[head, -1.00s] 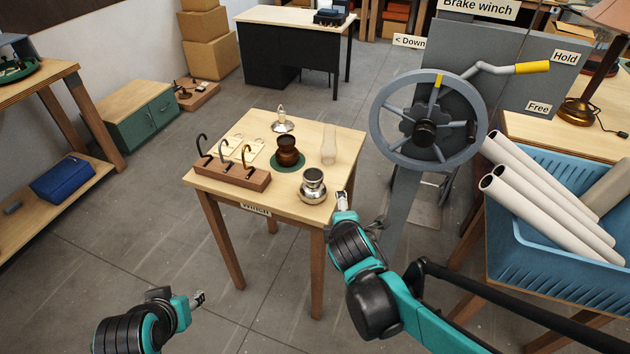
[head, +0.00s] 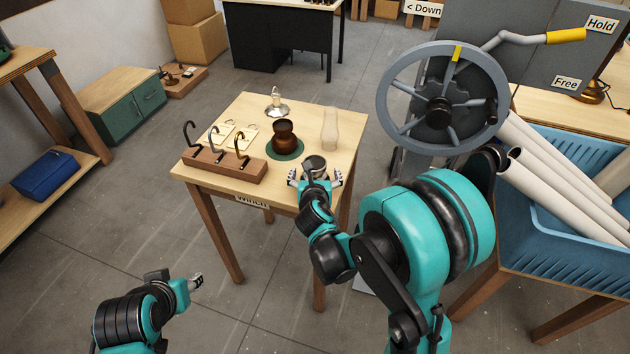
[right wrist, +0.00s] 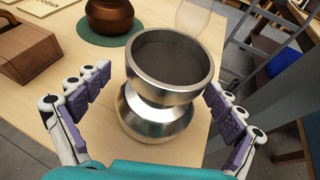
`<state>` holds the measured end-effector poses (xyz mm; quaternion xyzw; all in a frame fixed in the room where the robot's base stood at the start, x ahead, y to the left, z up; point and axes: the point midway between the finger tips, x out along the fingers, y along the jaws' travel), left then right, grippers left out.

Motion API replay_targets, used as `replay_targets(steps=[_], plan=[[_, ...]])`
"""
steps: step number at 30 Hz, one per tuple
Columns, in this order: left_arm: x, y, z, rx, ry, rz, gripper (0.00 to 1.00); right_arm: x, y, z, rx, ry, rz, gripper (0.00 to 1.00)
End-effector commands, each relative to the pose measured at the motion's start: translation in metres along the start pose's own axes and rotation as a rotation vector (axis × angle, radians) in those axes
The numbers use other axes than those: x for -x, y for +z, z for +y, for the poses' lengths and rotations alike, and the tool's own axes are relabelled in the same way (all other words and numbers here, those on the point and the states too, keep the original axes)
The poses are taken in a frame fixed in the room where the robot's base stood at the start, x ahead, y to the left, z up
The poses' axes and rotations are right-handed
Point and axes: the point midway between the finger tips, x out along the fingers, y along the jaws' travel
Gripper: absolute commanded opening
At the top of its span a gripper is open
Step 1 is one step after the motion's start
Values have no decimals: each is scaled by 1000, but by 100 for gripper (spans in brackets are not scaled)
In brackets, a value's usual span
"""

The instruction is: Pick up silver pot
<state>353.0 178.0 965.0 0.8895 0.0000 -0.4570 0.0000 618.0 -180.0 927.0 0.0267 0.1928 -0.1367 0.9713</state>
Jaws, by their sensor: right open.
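The silver pot (head: 314,165) stands upright near the front right corner of the small wooden table (head: 240,98). In the right wrist view the silver pot (right wrist: 168,95) shows a wide rim, a narrow waist and a rounded base. My right gripper (head: 315,178) is open, with one finger on each side of the pot. In the right wrist view my right gripper's fingers (right wrist: 160,105) flank the pot with a visible gap on each side. In the head view the wrist hides the pot's lower part. My left gripper (head: 196,282) is low at the lower left, away from the table; its jaw state is unclear.
A brown pot (head: 284,138) stands on a green mat (head: 275,155) behind the silver pot. A clear glass tube (head: 330,128) stands close behind to the right. A wooden block with hooks (head: 222,170) lies to the left. The winch wheel (head: 440,60) rises at the right.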

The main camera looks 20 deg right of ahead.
Motion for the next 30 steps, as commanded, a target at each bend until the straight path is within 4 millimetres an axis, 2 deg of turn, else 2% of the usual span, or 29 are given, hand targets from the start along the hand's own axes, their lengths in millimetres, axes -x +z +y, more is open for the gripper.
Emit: replay_targets(steps=[1,4,11,18,19,30], plan=[[-6,4,0,0,0,0,41,-10,-4,0,-1,-2,0,94],[-8,6,0,0,0,0,41,-22,-2,0,0,-2,0,94],[-8,5,0,0,0,0,41,-24,0,0,-1,0,0,94],[-8,5,0,0,0,0,41,-24,0,0,-1,0,0,31],[-8,5,0,0,0,0,41,-24,0,0,-1,0,0,27],[-7,5,0,0,0,0,41,-23,0,0,-2,0,0,25]])
